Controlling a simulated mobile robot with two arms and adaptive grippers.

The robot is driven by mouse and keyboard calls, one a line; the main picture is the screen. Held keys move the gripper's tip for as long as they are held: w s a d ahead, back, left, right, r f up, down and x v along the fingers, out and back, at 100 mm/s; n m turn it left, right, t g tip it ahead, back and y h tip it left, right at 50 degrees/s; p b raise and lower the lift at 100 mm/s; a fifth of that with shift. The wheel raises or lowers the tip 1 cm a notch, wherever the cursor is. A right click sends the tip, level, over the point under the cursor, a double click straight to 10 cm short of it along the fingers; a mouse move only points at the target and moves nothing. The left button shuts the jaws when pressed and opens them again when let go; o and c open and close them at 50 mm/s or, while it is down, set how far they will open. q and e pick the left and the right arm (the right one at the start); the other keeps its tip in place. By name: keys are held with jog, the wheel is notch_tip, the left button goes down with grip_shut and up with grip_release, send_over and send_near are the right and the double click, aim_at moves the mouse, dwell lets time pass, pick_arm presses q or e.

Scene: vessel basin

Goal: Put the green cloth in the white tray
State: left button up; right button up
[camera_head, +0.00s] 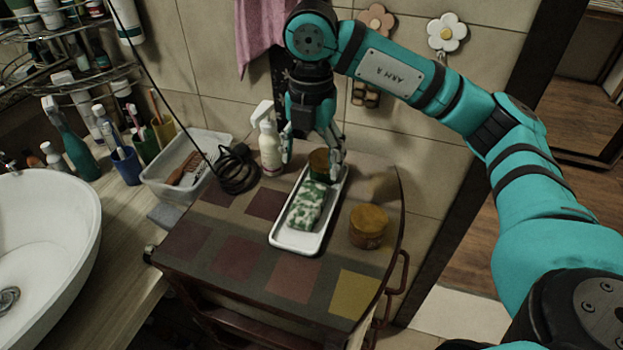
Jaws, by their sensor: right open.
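The green cloth (306,207), a rolled or folded piece with a green and white pattern, lies in the white tray (289,242). The tray is long and narrow and stands on the patchwork-topped cabinet. My right gripper (311,160) is open over the far end of the tray, beyond the cloth and apart from it. A small dark green and brown jar (319,165) shows between or just behind its fingers; I cannot tell whether they touch it. My left gripper is not in view.
An amber jar (368,226) stands right of the tray. A white spray bottle (269,147) and a coiled black cable (236,168) are to its left. A clear bin (160,187) and white basin (45,240) lie farther left. The cabinet's front is clear.

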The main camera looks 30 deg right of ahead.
aim_at(311, 186)
jog(key=shift+r, duration=2.25)
